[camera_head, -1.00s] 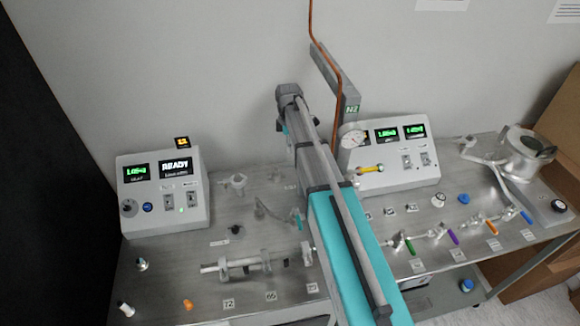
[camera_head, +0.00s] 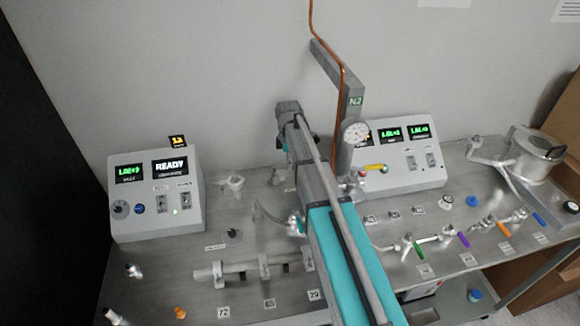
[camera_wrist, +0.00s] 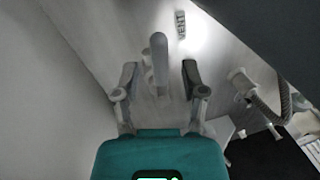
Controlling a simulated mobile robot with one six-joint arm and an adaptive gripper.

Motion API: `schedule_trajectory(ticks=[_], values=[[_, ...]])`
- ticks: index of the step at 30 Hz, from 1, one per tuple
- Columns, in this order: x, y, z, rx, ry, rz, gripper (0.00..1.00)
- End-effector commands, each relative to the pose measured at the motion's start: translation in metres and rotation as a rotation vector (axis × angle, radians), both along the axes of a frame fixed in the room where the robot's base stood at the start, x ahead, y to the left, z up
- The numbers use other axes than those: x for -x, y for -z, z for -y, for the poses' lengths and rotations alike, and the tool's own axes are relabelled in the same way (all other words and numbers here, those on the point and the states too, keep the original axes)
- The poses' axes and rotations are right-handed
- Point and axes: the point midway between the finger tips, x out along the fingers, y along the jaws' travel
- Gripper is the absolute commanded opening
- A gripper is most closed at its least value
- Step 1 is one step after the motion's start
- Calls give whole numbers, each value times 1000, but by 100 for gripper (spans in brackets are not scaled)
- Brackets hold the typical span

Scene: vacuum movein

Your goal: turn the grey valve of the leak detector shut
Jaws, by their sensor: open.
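In the wrist view my gripper (camera_wrist: 160,88) is open, with one finger on each side of a grey rounded lever (camera_wrist: 158,50), which looks like the grey valve's handle. The lever stands between the fingers, with gaps on both sides. A label reading VENT (camera_wrist: 181,25) lies just beyond it. In the head view my arm runs across the middle of the bench and hides my gripper. The light-grey box with a READY display (camera_head: 155,205) stands at the left and looks like the leak detector.
Valves with coloured handles, one purple (camera_head: 464,239), line the right side. A glass tube assembly (camera_head: 235,270) lies at the front left. A corrugated hose (camera_wrist: 268,110) is right of my gripper.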

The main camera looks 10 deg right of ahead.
Motion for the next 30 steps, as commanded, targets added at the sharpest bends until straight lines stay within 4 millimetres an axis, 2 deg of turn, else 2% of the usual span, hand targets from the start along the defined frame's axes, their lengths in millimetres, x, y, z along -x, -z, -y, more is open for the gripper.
schedule_trajectory(ticks=[11, 20, 30], values=[[0, 1, 0, 0, 0, 0, 55], [0, 1, 0, 0, 0, 0, 1], [1, 1, 0, 0, 5, 0, 0]])
